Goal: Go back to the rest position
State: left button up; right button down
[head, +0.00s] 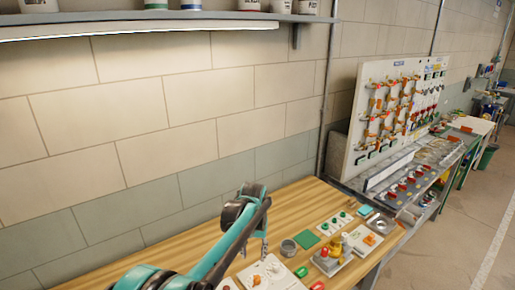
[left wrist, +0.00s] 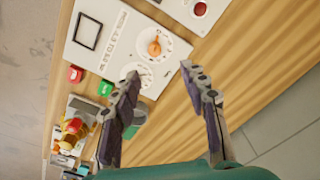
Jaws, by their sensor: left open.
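My left arm (head: 225,243) comes in from the lower left in the head view and bends down over the wooden workbench. Its gripper (head: 255,250) hangs above the bench, close to a white panel (head: 279,268). In the left wrist view the two fingers of my left gripper (left wrist: 160,75) are spread apart with nothing between them. The white panel (left wrist: 112,22) with an orange knob (left wrist: 154,46) lies beyond the fingertips. My right gripper is in neither view.
The bench (head: 190,257) also carries a grey cup (head: 288,248), a green square (head: 307,240), a small green object (head: 301,272) and a red-and-yellow valve unit (head: 333,252). A shelf (head: 150,18) runs above. A tool board (head: 346,140) stands farther right, beside open floor (head: 475,215).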

pick_arm(q)
jog(key=s+a+r+t+b, duration=0.2)
jog(key=s+a+r, duration=0.2)
jog(key=s+a, duration=0.3)
jog(key=s+a+f+n+t+b, duration=0.1)
jog(key=s+a+f+t+b, duration=0.1)
jog(key=s, duration=0.8)
jog(key=s+a+f+n+t+b, duration=0.1)
jog(key=s+a+f, duration=0.4)
jog(key=s, duration=0.5)
jog(key=a+t+b, duration=0.1)
jog(key=a+b, duration=0.1)
jog(key=shift+s+a+f+t+b, duration=0.25)
jog(key=shift+a+f+t+b, duration=0.05)
jog(key=shift+b, duration=0.1)
